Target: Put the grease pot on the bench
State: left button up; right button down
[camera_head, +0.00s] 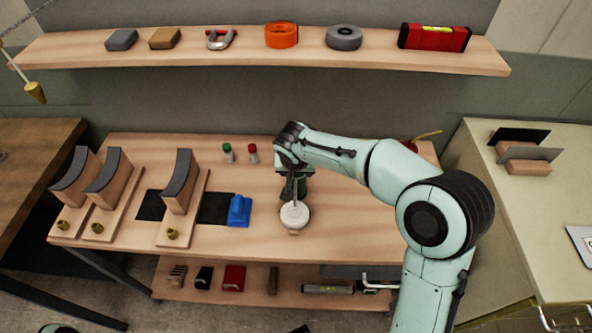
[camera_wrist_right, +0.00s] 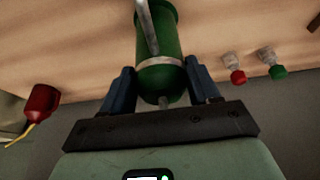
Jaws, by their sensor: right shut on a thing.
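A green cylindrical pot (camera_wrist_right: 160,80), which I take to be the grease pot, has a pale band and a thin metal rod along its side in the right wrist view. My right gripper (camera_wrist_right: 163,88) is shut around it, one finger on each side. In the head view the right gripper (camera_head: 292,177) is over the middle of the bench (camera_head: 340,215). A little green shows under it, with a white round part (camera_head: 294,214) in front. I cannot tell whether the pot touches the bench top. My left gripper is out of view.
A blue block (camera_head: 239,211) and curved black-topped stands (camera_head: 180,185) are to the left. Small green-capped (camera_head: 228,152) and red-capped (camera_head: 253,154) bottles stand behind. A red can (camera_wrist_right: 42,101) is off to one side. The bench's front right is clear.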

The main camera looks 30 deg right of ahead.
jog(key=shift+f, duration=0.1)
jog(key=c, duration=0.7)
grip_release()
jog(key=shift+f, duration=0.15)
jog(key=o, duration=0.4)
jog(key=shift+o, duration=0.2)
jog(key=shift+r, duration=0.2)
jog(key=shift+r, duration=0.3)
jog(key=v, duration=1.1)
jog(key=shift+r+p, duration=0.2)
jog(key=shift+p, duration=0.25)
jog(key=shift+s+a, duration=0.15)
